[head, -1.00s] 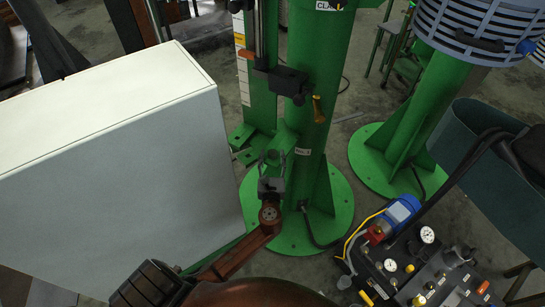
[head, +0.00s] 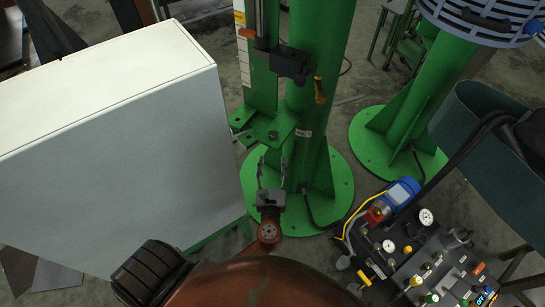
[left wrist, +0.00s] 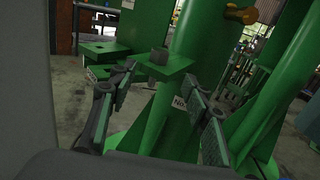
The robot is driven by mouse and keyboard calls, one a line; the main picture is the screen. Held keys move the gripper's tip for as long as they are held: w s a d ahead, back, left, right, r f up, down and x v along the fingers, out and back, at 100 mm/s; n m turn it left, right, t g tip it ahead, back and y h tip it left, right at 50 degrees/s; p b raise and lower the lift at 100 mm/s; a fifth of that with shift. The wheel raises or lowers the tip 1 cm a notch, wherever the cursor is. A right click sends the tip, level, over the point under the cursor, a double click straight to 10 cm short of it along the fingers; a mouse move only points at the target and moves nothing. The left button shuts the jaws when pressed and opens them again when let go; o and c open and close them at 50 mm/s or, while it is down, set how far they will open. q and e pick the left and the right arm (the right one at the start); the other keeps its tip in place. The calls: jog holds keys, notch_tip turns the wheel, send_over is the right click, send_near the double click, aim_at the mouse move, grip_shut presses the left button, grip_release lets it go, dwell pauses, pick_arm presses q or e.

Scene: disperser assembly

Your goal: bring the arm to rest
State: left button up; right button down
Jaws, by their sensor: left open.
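My left gripper (head: 272,165) is open and empty, in front of the thick green column (head: 318,100) and above its round green base plate (head: 335,205). In the left wrist view the two dark fingers of the left gripper (left wrist: 160,72) are spread apart. The green column (left wrist: 165,125) and a small green bracket (left wrist: 165,66) show between and behind them, with no object held. My reddish-brown left arm reaches up from the bottom of the head view. My right gripper is not in view.
A large white cabinet (head: 120,150) stands close to the left of the gripper. A black panel with gauges (head: 425,260) and a blue motor (head: 403,192) is at the lower right. A second green column (head: 430,110) stands at the right, beside a teal bin (head: 480,150).

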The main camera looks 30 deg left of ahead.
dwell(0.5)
pick_arm(q)
notch_tip(320, 180, down, 23)
jog(key=s+a+n+g+h, duration=0.1)
jog(key=s+n+g+h, duration=0.1)
jog(key=n+g+h, duration=0.2)
jog(key=s+a+f+n+g+h, duration=0.1)
jog(key=s+f+n+g, duration=0.15)
jog(key=s+f, duration=0.55)
jog(key=s+f+n+g+h, duration=0.1)
jog(key=s+f+n+g, duration=0.2)
jog(key=f, duration=1)
jog(key=s+f+n+g+h, duration=0.1)
jog(key=s+f+n, duration=0.5)
jog(key=s, duration=0.6)
jog(key=s+f+n+g+h, duration=0.1)
jog(key=s+f+n, duration=0.5)
jog(key=s, duration=0.7)
jog(key=s+f+n+g+h, duration=0.1)
jog(key=s+f+n+g, duration=0.2)
jog(key=s, duration=1)
notch_tip(320, 180, down, 5)
jog(key=n+p, duration=0.1)
jog(key=n, duration=0.2)
jog(key=shift+a+r+n, duration=0.15)
jog(key=shift+r+n, duration=0.05)
jog(key=shift+n, duration=0.15)
jog(key=shift+c, duration=0.7)
